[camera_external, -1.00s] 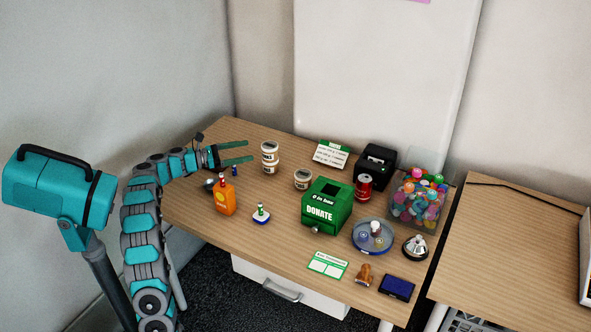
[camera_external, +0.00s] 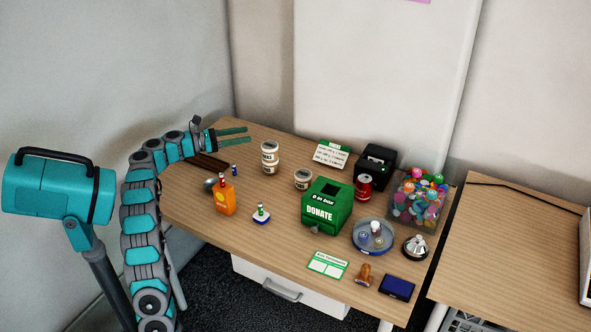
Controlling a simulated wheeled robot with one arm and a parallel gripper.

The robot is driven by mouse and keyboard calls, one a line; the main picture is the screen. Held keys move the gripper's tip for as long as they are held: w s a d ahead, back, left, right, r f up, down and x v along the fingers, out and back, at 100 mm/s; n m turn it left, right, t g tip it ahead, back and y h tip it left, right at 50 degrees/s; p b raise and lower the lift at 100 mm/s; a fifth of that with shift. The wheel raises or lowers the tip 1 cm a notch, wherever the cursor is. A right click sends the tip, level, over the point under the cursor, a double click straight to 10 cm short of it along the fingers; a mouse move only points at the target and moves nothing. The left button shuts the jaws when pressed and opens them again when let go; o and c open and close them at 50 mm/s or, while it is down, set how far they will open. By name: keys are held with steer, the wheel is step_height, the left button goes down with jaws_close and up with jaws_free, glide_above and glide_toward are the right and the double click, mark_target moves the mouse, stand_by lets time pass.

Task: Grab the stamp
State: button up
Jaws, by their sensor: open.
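The stamp (camera_external: 365,274) has an orange-brown wooden handle and stands near the front edge of the table (camera_external: 283,246), between a green-and-white card and a dark blue ink pad (camera_external: 397,287). My gripper (camera_external: 249,134) is over the back left part of the table, far from the stamp. Its two teal fingers are apart and point right, with nothing between them. The stamp is in full view.
A green donate box (camera_external: 327,206), a clear round dish (camera_external: 373,236), a silver bell (camera_external: 415,246) and a card (camera_external: 328,264) surround the stamp's area. White cups (camera_external: 269,157) and an orange bottle (camera_external: 225,199) stand nearer my arm. A jar of colourful balls (camera_external: 418,197) is at right.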

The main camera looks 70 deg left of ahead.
step_height(320, 180, up, 4)
steer(key=w+d+r+g+h, duration=0.1)
steer(key=w+d, duration=0.6)
steer(key=d, duration=0.5)
steer(key=w+d+m+g+h, duration=0.1)
steer(key=w+d+g, duration=0.1)
steer(key=w+d, duration=0.65)
steer(key=w+d+r+g+h, duration=0.1)
steer(key=w+d, duration=0.3)
steer(key=d, duration=1)
steer(key=s+d+f+n+y, duration=0.1)
steer(key=s+d+y, duration=0.25)
steer(key=d, duration=1.65)
glide_toward(365, 273)
steer(key=w, duration=0.2)
steer(key=w+a, duration=0.1)
steer(key=shift+f+g+h, duration=0.25)
steer(key=shift+f+g, duration=0.05)
steer(key=shift+f, duration=0.05)
steer(key=shift+w+f, duration=0.1)
steer(key=shift+f, duration=0.4)
steer(key=shift+w+f, duration=0.15)
steer(key=shift+w, duration=0.1)
steer(key=shift+b+x, duration=0.55)
steer(key=shift+x, duration=3)
steer(key=shift+a, duration=0.15)
